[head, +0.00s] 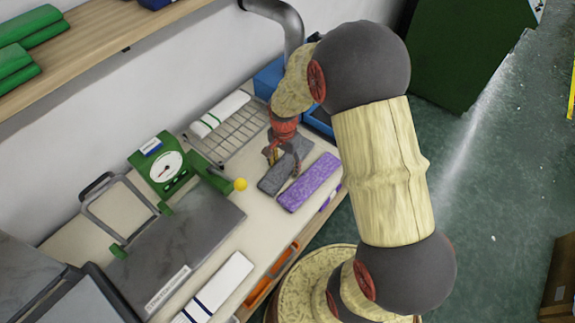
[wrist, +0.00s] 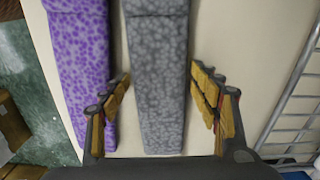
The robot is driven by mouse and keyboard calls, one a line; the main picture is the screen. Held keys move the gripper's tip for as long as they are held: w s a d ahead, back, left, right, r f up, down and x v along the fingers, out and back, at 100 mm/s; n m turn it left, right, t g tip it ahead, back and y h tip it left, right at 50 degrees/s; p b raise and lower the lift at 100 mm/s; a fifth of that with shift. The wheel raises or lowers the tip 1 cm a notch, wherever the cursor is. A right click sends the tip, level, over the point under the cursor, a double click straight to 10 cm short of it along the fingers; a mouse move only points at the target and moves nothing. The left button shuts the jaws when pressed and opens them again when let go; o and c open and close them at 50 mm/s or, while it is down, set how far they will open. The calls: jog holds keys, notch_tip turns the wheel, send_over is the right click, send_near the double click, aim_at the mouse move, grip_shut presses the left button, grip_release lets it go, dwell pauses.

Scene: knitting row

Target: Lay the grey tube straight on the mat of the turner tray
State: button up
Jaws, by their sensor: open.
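The grey tube (wrist: 158,75) is a long, flat-looking speckled grey knit piece, lying lengthways on the pale worktop. In the head view the grey tube (head: 273,182) is partly hidden by my gripper (head: 284,160). In the wrist view my gripper (wrist: 160,82) is open, with one finger on each side of the grey tube and nothing held. The left finger is between it and the purple piece; the right finger is over bare worktop. I cannot tell whether the fingers touch the worktop.
A purple speckled piece (head: 309,183) lies beside the grey tube. A wire rack (head: 238,132) holds a white roll (head: 219,114). A green dial scale (head: 168,168) stands left, behind a grey labelled plate (head: 190,250). A striped white cloth (head: 222,284) lies in front.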

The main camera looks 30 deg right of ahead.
jog(key=shift+r, duration=0.1)
jog(key=shift+c, duration=0.4)
jog(key=c, duration=0.6)
